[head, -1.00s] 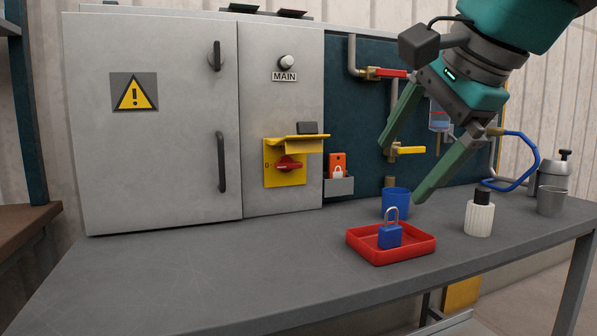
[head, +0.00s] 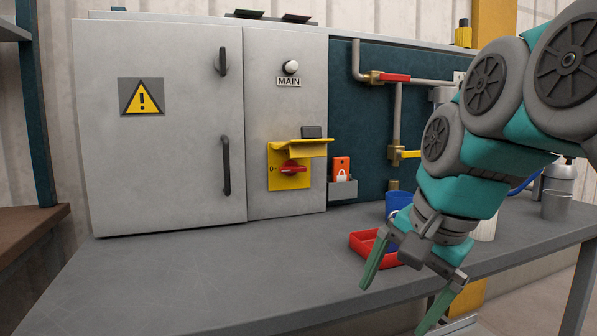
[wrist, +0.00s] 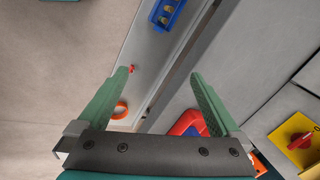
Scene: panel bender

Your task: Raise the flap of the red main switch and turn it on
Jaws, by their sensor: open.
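The red main switch (head: 293,168) sits on a yellow plate (head: 275,181) on the grey cabinet, below the MAIN label. Its handle lies about level, with a 0 mark at its left. The yellow flap (head: 300,148) sticks out above the handle and leaves it uncovered. The switch also shows at the right edge of the wrist view (wrist: 300,141). My gripper (head: 392,310) is open and empty, pointing down near the bench's front edge, right of and below the switch and well apart from it. Its spread fingers also show in the wrist view (wrist: 162,73).
A red tray (head: 362,245) lies on the bench beside my gripper, partly hidden by it. A blue cup (head: 397,203) stands behind it. An orange padlock tag (head: 341,168) sits in a grey holder right of the switch. The bench's left part (head: 190,275) is clear.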

